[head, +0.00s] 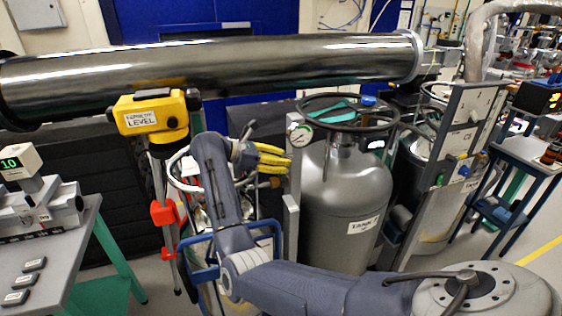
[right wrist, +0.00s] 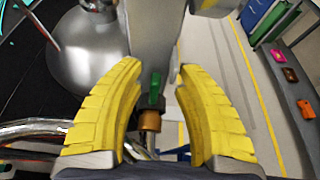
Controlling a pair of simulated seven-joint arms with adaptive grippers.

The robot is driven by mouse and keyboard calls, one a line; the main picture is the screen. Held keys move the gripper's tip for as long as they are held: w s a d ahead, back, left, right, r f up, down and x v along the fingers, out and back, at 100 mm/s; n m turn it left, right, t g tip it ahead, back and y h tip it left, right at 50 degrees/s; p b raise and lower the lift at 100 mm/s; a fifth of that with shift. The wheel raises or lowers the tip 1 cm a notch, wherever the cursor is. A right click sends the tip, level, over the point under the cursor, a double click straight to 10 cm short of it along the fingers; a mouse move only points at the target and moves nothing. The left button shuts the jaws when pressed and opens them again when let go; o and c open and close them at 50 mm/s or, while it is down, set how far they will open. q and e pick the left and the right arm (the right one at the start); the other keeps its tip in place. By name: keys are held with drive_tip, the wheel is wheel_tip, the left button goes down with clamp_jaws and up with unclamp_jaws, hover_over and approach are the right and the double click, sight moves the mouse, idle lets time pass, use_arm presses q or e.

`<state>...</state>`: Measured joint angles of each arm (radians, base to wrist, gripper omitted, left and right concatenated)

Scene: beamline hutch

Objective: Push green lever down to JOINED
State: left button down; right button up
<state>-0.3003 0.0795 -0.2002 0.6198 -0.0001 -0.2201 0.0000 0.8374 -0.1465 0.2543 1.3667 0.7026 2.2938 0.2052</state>
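A green lever (right wrist: 155,90) stands upright above a brass fitting (right wrist: 150,121) in the right wrist view, below a grey upright plate (right wrist: 152,40). My right gripper (right wrist: 160,68) is open, with one yellow finger on each side of the lever and nothing seen held. In the head view my right gripper (head: 287,160) points right, towards the narrow grey post with a gauge (head: 300,135). I cannot make out the lever or a JOINED mark in the head view. My left gripper is not in view.
A large grey tank (head: 340,190) stands right of the gripper. A yellow level (head: 150,112) on a tripod is to the left, under a long steel pipe (head: 230,62). A blue tube frame (head: 205,272) is below my arm. A grey bench (head: 75,255) is at left.

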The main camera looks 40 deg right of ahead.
clamp_jaws()
idle(0.7)
